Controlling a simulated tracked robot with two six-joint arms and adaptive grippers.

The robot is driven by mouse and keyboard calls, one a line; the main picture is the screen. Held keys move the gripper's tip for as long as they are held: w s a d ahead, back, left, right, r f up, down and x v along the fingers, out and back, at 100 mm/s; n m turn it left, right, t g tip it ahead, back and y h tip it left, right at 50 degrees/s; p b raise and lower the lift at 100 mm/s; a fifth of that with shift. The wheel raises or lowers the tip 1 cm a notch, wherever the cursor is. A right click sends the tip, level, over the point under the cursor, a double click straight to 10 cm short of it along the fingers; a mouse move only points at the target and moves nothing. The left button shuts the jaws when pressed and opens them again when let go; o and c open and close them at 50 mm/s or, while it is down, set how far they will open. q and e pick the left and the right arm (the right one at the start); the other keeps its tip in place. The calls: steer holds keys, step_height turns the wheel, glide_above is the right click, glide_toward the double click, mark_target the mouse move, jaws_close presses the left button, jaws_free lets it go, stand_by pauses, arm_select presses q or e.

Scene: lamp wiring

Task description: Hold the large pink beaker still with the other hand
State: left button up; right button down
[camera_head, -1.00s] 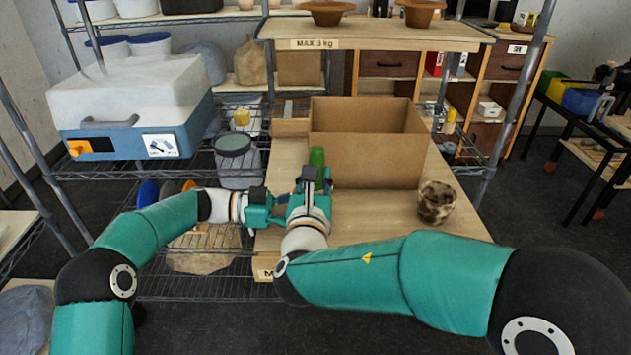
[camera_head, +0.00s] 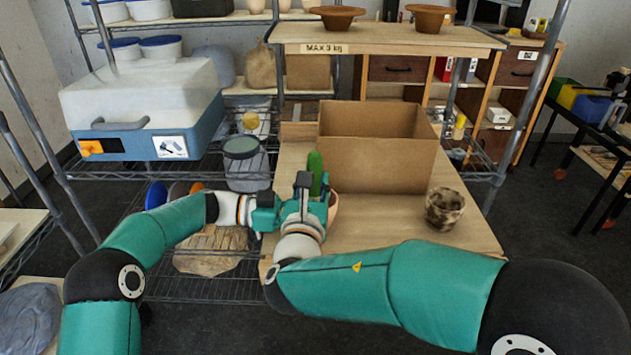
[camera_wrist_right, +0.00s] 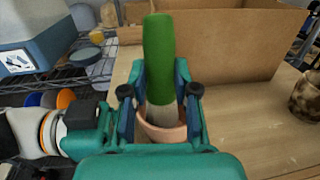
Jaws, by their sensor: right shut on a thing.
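The pink beaker (camera_head: 333,207) stands on the wooden board, mostly hidden behind my right gripper (camera_head: 304,190). Its rim and inside (camera_wrist_right: 165,132) show between my right fingers in the right wrist view. My right gripper is shut on a green cylinder with a pale lower part (camera_wrist_right: 158,50), held upright over the beaker. I cannot tell whether its lower end is inside the rim. My left gripper (camera_head: 266,212) is at the beaker's left, close beside my right gripper. Its fingers are largely hidden, so its opening and any contact with the beaker are unclear.
An open cardboard box (camera_head: 376,160) stands behind the beaker. A mottled brown pot (camera_head: 445,208) stands to the right on the board (camera_head: 385,235). A wire shelf with a grey-lidded jar (camera_head: 243,165) and a blue-white cooler (camera_head: 145,115) is at left. The board's front right is clear.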

arm_select(q)
steer(key=shift+w+r, duration=0.1)
arm_select(e)
steer(key=shift+s, duration=0.55)
steer(key=shift+s+d, duration=0.15)
steer(key=shift+d, duration=0.35)
steer(key=shift+w+d, duration=0.25)
steer(key=shift+d, duration=0.35)
steer(key=shift+w+a+r, duration=0.15)
steer(key=shift+w+a, duration=0.3)
step_height(320, 180, up, 10)
stand_by(0.4)
steer(key=shift+a, duration=0.1)
